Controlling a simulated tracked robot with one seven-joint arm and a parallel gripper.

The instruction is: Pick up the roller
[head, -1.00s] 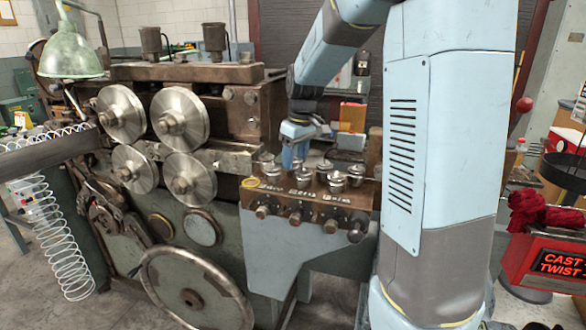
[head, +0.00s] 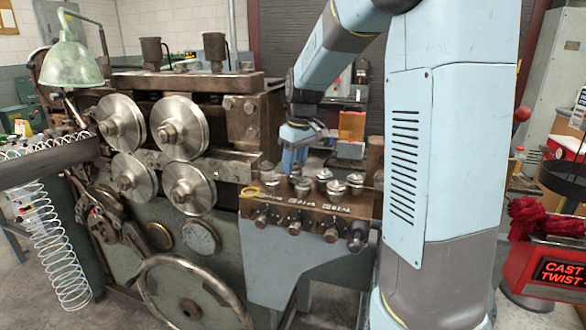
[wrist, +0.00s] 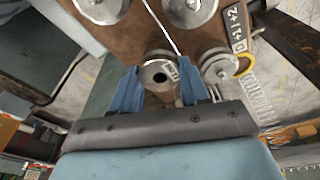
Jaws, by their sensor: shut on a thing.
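My gripper (wrist: 158,86) is shut on a roller (wrist: 157,73), a round metal piece with a dark centre hole, held between the two blue fingers in the wrist view. I cannot tell whether this roller still touches the brown block (wrist: 130,37). Other metal rollers stand on the block, one (wrist: 217,65) close to the right finger and two at the top of the view. In the head view my gripper (head: 294,158) points down over the back left of the block (head: 290,209). The held roller is mostly hidden there; several others, such as this roller (head: 336,187), show in front.
The coiling machine has large metal discs (head: 180,123) left of the block and a handwheel (head: 190,305) below. Knobs (head: 331,235) line the block's front. An orange box (head: 352,125) stands behind. A red sign box (head: 545,265) is at right.

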